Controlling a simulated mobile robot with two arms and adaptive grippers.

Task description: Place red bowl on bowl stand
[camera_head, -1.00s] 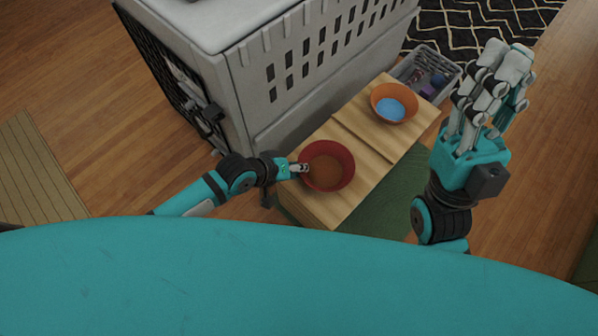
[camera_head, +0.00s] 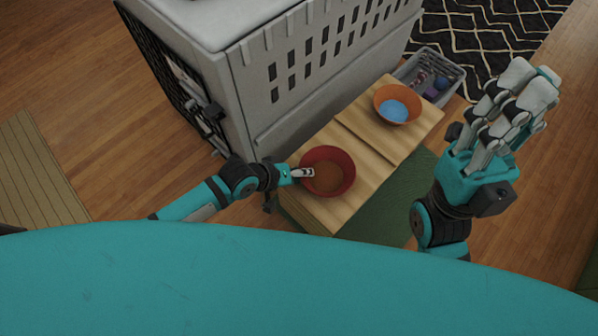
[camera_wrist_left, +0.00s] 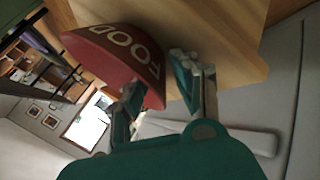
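The red bowl (camera_head: 328,187) sits on the near left part of the light wooden stand (camera_head: 377,172); it looks upright. In the left wrist view the bowl (camera_wrist_left: 93,47) shows white FOOD lettering on its outer wall. My left gripper (camera_head: 302,173) is at the bowl's left rim, with one finger reaching over it. In the left wrist view my left gripper's fingers (camera_wrist_left: 158,92) are apart, one overlapping the rim and one outside the wall. My right gripper (camera_head: 530,88) is raised to the right of the stand, holding nothing visible; its finger gap is unclear.
An orange bowl (camera_head: 397,105) with blue contents stands on the stand's far right part. A grey pet crate (camera_head: 275,80) is close behind the stand. A grey basket (camera_head: 434,75) of items is beyond it. Open wooden floor (camera_head: 70,80) lies left.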

